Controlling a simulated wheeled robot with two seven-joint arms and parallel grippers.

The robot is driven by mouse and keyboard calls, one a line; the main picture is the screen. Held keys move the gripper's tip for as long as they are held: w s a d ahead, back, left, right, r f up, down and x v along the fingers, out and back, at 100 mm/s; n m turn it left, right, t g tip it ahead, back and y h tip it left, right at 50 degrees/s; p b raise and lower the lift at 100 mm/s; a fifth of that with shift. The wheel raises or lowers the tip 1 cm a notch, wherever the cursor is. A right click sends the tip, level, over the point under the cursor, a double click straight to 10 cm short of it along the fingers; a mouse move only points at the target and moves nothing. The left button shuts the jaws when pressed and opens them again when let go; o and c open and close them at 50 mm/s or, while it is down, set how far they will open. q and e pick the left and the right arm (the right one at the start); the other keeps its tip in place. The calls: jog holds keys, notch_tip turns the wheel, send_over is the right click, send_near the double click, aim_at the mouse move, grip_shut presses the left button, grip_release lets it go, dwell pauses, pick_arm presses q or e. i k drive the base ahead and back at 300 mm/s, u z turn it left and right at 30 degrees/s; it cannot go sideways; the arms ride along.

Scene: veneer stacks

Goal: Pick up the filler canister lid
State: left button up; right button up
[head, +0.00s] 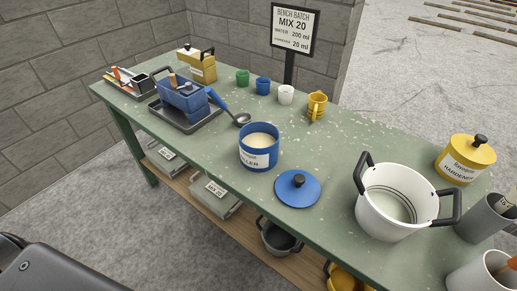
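The filler canister lid (311,192) is a flat blue disc with a black knob. It lies on the green bench near the front edge, knob up, in the middle of the head view. The open blue filler canister (260,158) stands just behind and left of it, with pale powder inside and a partly readable label. The lid and canister are apart. Neither of my grippers shows in the head view.
A white pot (392,222) with black handles stands right of the lid. A yellow hardener canister (466,160) is at the far right. Behind are a ladle (241,119), a yellow jug (317,104) and small cups. The green bench (215,150) is bare around the lid.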

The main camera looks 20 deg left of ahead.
aim_at(296, 188)
jog(key=u, duration=2.3)
jog(key=k, duration=1.4)
jog(key=z, duration=1.95)
